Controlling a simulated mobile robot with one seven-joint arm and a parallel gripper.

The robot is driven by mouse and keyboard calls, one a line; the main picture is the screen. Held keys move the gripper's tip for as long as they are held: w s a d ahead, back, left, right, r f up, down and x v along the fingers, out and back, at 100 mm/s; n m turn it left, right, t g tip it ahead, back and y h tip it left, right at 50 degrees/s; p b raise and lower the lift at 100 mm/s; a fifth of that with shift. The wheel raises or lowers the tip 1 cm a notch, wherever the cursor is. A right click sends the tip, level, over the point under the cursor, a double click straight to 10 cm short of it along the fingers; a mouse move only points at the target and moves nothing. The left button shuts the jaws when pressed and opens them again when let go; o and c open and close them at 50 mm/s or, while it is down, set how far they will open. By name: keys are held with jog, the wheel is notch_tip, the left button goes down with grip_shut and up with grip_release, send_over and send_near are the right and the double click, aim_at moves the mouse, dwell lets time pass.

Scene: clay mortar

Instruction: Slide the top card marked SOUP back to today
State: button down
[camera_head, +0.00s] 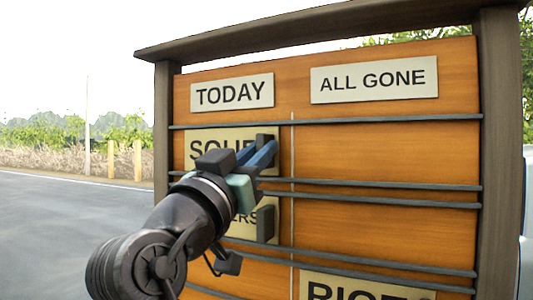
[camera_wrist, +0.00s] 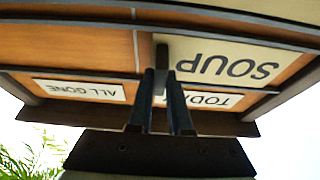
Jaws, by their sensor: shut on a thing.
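The SOUP card (camera_head: 202,141) sits in the top row of the wooden board, on the left side under the TODAY sign (camera_head: 232,92). Its dark handle block (camera_head: 265,141) is at its right end, just left of the thin vertical divider. My gripper (camera_head: 262,156) is shut on that handle, and the arm hides part of the card. In the wrist view, which is upside down, the SOUP card (camera_wrist: 235,62) shows with its handle (camera_wrist: 161,55) between my gripper's fingers (camera_wrist: 163,85).
The ALL GONE sign (camera_head: 374,80) is at upper right, and the top row below it is bare. A partly hidden card ending in ERS (camera_head: 243,217) is in the second row at left, with its own handle (camera_head: 266,223). A RICE-like card (camera_head: 365,290) is lower right. Dark rails (camera_head: 390,118) separate the rows.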

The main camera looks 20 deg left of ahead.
jog(key=shift+s+a, duration=0.1)
jog(key=shift+a, duration=0.05)
jog(key=c, duration=0.8)
grip_release()
jog(key=shift+a, duration=0.2)
jog(key=shift+c, duration=0.2)
jog(key=shift+d, duration=0.1)
jog(key=b+v, duration=0.7)
jog(key=v, duration=0.6)
